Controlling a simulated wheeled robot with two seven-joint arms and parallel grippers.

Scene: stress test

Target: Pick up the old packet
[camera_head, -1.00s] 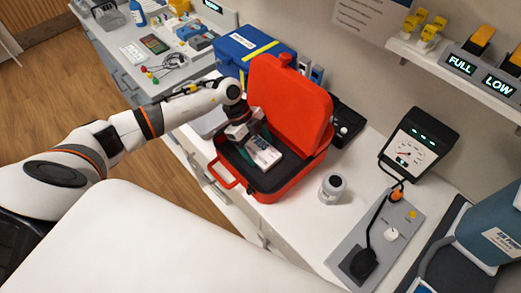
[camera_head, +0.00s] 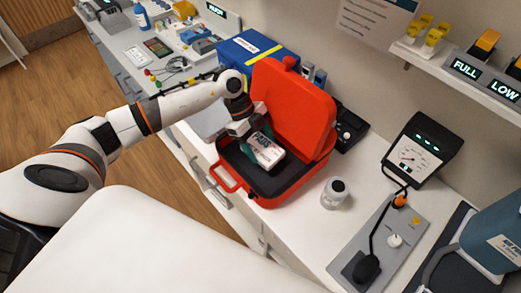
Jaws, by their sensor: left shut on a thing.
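A white packet with dark print and a green side (camera_head: 267,153) is at the open red case (camera_head: 228,178), over its dark inside. My left gripper (camera_head: 250,133) reaches in from the left and is shut on the packet's upper left end. The packet is tilted, with its printed face toward the camera. I cannot tell whether its lower edge touches the case floor. The fingertips are partly hidden by the packet and the gripper body. My right gripper does not show.
The red lid (camera_head: 293,108) stands open behind the packet. A blue box (camera_head: 250,55) stands behind the case. Bare white counter lies around the jar.

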